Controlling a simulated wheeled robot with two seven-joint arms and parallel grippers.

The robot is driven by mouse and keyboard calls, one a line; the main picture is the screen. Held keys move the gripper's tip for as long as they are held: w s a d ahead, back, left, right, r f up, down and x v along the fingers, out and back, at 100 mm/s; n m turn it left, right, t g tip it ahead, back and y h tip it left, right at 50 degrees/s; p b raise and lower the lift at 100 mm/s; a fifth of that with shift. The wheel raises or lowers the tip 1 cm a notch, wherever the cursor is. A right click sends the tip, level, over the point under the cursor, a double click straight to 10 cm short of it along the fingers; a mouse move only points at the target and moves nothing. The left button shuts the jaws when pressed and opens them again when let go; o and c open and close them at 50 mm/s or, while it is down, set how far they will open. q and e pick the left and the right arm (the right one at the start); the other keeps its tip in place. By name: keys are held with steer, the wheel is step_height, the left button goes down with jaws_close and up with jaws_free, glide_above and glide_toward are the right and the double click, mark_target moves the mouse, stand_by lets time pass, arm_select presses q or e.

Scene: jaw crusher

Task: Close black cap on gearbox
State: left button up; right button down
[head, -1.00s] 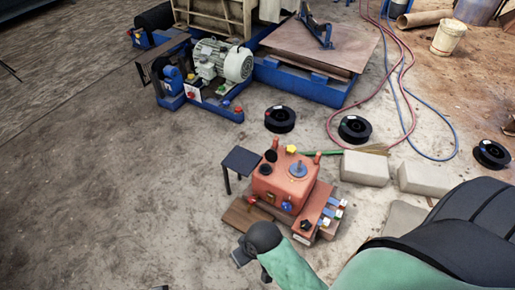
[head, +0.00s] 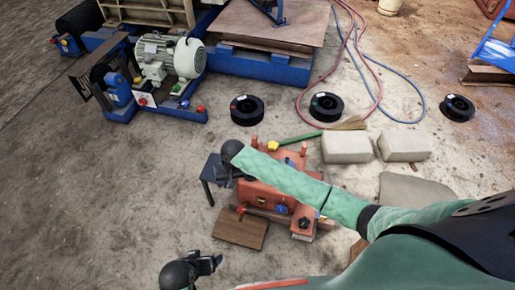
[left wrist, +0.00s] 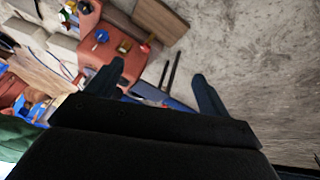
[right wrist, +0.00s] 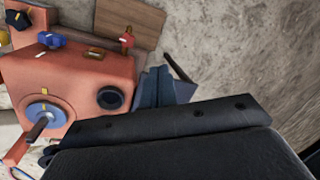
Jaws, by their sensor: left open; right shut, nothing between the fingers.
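The orange-red gearbox (head: 262,194) stands on the ground in mid-picture, partly hidden by my right arm. In the right wrist view its top (right wrist: 85,75) carries a round black cap or port (right wrist: 110,98); I cannot tell whether it is closed. My right gripper (head: 224,168) is over the gearbox's left side, near the small dark table. Its fingers (right wrist: 155,78) are shut and empty, beside the black round part, apart from it in the picture. My left gripper (head: 212,264) is low in the head view. Its fingers (left wrist: 160,72) are open and empty, with the gearbox (left wrist: 105,55) beyond.
A small dark table (head: 207,168) stands left of the gearbox, and a brown board (head: 240,232) lies in front. Pale blocks (head: 345,147) lie to the right. Black spools (head: 247,109) and a motor (head: 170,58) are behind. The ground at left is clear.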

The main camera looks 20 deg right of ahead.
steer(key=w+d+r+m+h+b, duration=0.25)
steer(key=w+d+m, duration=0.45)
steer(key=w+d, duration=1.45)
arm_select(q)
step_height(320, 180, down, 8)
steer(key=d+t, duration=0.1)
steer(key=d, duration=0.2)
arm_select(e)
steer(key=f, duration=0.7)
steer(key=a+f, duration=0.1)
steer(key=f, duration=0.3)
steer(key=shift+s, duration=0.15)
steer(key=shift+s+a+r, duration=0.1)
steer(key=shift+s+r, duration=0.15)
steer(key=shift+r, duration=0.05)
steer(key=shift+s+a+r, duration=0.1)
steer(key=shift+s+a, duration=0.05)
steer(key=shift+s, duration=0.1)
steer(key=shift+s+a+r+p, duration=0.25)
steer(key=shift+s+a, duration=0.1)
steer(key=shift+s, duration=0.2)
steer(key=shift+s+a+r+p, duration=0.2)
steer(key=shift+s+a, duration=0.15)
steer(key=shift+s, duration=0.15)
arm_select(q)
steer(key=shift+h, duration=0.4)
steer(key=r, duration=0.5)
steer(key=shift+w+a, duration=0.2)
steer(key=shift+a, duration=0.05)
